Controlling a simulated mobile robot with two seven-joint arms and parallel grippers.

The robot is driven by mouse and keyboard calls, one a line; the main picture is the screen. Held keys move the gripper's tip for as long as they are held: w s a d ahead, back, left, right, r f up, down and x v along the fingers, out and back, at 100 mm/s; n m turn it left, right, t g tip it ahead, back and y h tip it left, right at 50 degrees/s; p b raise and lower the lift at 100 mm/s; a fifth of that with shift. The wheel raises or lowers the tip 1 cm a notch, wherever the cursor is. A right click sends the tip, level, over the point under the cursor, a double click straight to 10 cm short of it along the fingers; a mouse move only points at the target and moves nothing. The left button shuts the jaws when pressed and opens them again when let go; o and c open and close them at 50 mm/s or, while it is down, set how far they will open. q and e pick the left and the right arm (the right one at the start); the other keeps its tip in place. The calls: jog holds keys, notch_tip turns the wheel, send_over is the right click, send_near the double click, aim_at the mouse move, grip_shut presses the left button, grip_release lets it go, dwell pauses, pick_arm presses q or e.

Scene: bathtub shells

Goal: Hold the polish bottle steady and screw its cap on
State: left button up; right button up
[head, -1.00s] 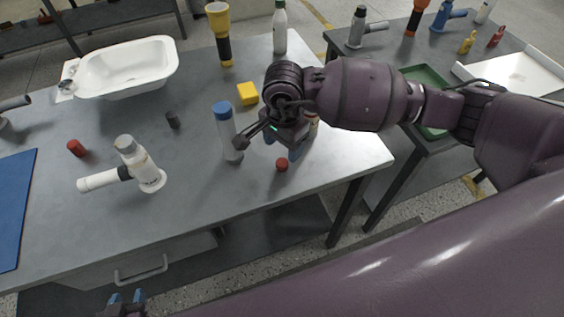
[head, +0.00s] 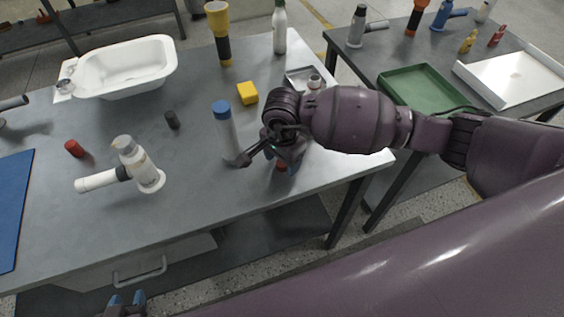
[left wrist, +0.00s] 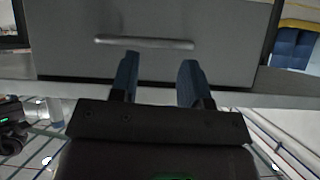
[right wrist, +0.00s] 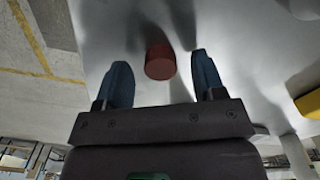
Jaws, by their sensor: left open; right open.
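A small red cap (head: 281,166) lies on the grey metal table near its front right edge. In the right wrist view the red cap (right wrist: 160,61) sits between and just ahead of the fingers, apart from both. My right gripper (right wrist: 162,85) is open and empty; in the head view my arm partly hides the cap. My left gripper (left wrist: 158,75) is open and empty in front of the table's drawer; its blue fingertips show at the bottom of the head view (head: 126,300). A small pale bottle (head: 314,83) is partly hidden behind my right arm; I cannot tell if it is the polish bottle.
A blue-capped bottle (head: 226,131) stands just left of my right gripper. A yellow block (head: 247,93), a dark cylinder (head: 172,120), another red cylinder (head: 74,149) and a white tool (head: 127,165) are on the table. A metal tray (head: 297,74) lies behind my right arm.

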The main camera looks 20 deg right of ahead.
jog(key=shift+f, duration=0.2)
jog(key=c, duration=1)
jog(key=shift+r, duration=0.2)
notch_tip(320, 180, up, 20)
jog(key=p, duration=0.1)
jog(key=shift+f+p, duration=0.15)
jog(key=shift+p, duration=0.2)
